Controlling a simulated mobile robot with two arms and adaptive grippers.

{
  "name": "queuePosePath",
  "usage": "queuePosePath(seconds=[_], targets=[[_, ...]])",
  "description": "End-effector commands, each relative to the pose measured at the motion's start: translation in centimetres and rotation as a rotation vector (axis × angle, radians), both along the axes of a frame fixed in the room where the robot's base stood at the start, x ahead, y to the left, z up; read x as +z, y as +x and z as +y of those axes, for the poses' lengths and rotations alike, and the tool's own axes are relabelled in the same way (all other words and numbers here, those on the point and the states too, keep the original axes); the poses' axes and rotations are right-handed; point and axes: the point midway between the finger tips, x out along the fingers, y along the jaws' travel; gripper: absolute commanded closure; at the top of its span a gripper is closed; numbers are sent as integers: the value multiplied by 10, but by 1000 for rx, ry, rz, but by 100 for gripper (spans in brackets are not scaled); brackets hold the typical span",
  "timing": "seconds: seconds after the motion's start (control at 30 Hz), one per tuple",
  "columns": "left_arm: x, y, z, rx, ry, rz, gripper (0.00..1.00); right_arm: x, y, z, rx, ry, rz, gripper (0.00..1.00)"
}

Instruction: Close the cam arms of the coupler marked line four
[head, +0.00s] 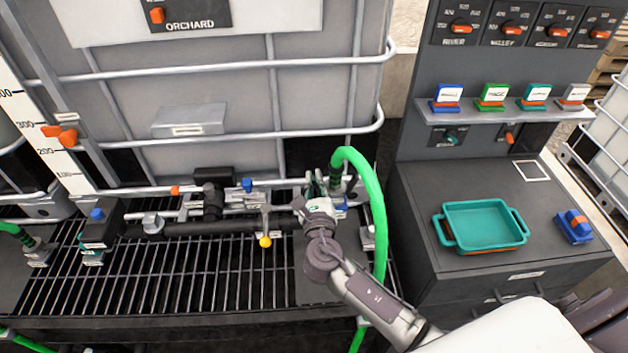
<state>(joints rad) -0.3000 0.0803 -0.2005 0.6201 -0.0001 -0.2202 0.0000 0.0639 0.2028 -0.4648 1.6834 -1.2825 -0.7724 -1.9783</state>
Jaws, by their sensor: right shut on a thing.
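In the head view a coupler with a green hose (371,195) sits at the right end of the dark manifold pipe (235,226), below the caged tote. My right gripper (318,192) is at this coupler, with its fingers pointing away from me and shut on a small part there. The fingers and wrist hide most of the coupler, so I cannot tell how its cam arms stand. The line number marking cannot be read. My left gripper is not in view.
A black grate (190,280) lies under the pipe, with a yellow-knobbed lever (265,242) left of my right gripper. At right, a dark cabinet holds a teal tray (485,224) and a blue-orange block (574,227). A shelf (505,116) carries several coloured labelled blocks.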

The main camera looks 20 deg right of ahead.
Motion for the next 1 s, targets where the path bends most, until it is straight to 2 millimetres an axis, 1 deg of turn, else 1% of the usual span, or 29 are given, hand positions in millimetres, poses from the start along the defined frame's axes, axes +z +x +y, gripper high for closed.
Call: queuePosePath(seconds=[0.2, 0.23, 0.37, 0.83, 0.93, 1.0], targets=[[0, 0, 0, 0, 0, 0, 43, -2, 0, 0, 0, 2, 3, 100], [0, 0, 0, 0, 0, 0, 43, -2, 0, 0, 0, 2, 3, 85], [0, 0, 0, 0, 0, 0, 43, -1, 0, 0, 0, 1, 3, 64], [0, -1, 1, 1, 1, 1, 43, 0, 0, 1, 0, -12, 5, 64], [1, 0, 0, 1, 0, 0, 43, -1, 1, 3, 0, -63, 20, 64], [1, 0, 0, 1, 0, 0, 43, -2, 2, 6, 0, -129, 40, 64]])
